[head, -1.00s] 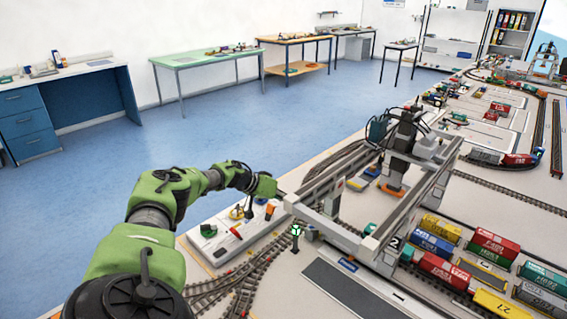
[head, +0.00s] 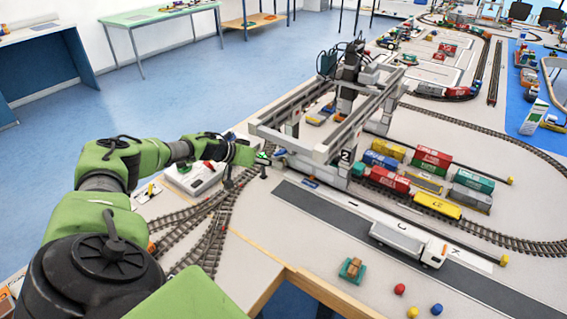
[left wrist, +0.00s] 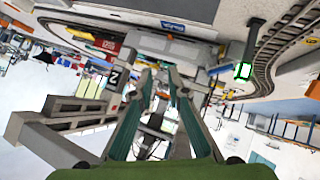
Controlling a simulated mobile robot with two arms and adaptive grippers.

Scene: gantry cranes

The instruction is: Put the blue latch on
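The grey gantry crane (head: 322,152) marked 2 stands over the tracks in the head view. It also shows, strongly tilted, in the left wrist view (left wrist: 62,137). A small flat blue plate (head: 309,183) lies by the crane's near foot, and a blue plate shows at the top of the left wrist view (left wrist: 172,26); I cannot tell whether either is the latch. My left gripper (head: 262,158) is at the crane's near left end. In the left wrist view its teal fingertips (left wrist: 160,74) are apart with nothing seen between them. My right gripper is out of view.
Several coloured containers (head: 432,160) stand right of the crane. A white truck (head: 405,240) is on the grey road. A green pallet with a brown load (head: 352,270) and small balls (head: 436,309) lie near the front. The table's wooden edge (head: 262,295) is at the bottom.

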